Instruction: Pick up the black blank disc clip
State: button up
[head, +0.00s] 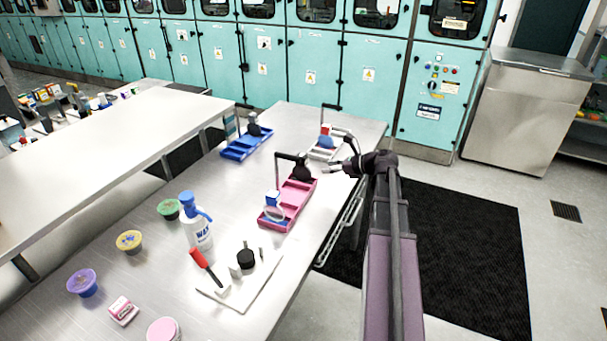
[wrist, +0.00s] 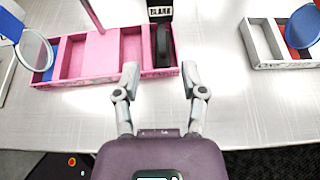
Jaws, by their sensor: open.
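The pink tray (wrist: 105,77) has several compartments and lies across the upper part of the wrist view; it also shows on the table in the head view (head: 276,222). The black blank disc clip (wrist: 162,47) stands in its rightmost compartment, and a black part above it carries a "BLANK" label (wrist: 160,11). In the head view the black clip (head: 301,172) shows at the tray's far end. My gripper (wrist: 159,76) is open and empty, its fingertips just short of the tray edge, one to each side of the clip. In the head view my gripper (head: 334,168) is right of the clip.
A grey tray (wrist: 257,47) stands to the right of the pink one. A blue tray (head: 246,146) with a dark clip is at the left. Nearer are a wax bottle (head: 198,228), a white board (head: 237,292) with tools, and several coloured tubs. The table edge is on the right.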

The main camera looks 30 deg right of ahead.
aim_at(308, 169)
jog(key=b+x, duration=0.2)
jog(key=x, duration=0.5)
jog(key=shift+f+b, duration=0.1)
jog(key=shift+b, duration=0.2)
jog(key=shift+w+a+f, duration=0.1)
jog(key=shift+w+a, duration=0.25)
jog(key=b+x, duration=0.2)
jog(key=x, duration=0.2)
jog(key=shift+w+d+f, duration=0.1)
jog(key=shift+w+f, duration=0.05)
jog(key=shift+w+a+f, duration=0.1)
jog(key=shift+w+a, duration=0.2)
jog(key=shift+w, duration=0.1)
grip_shut()
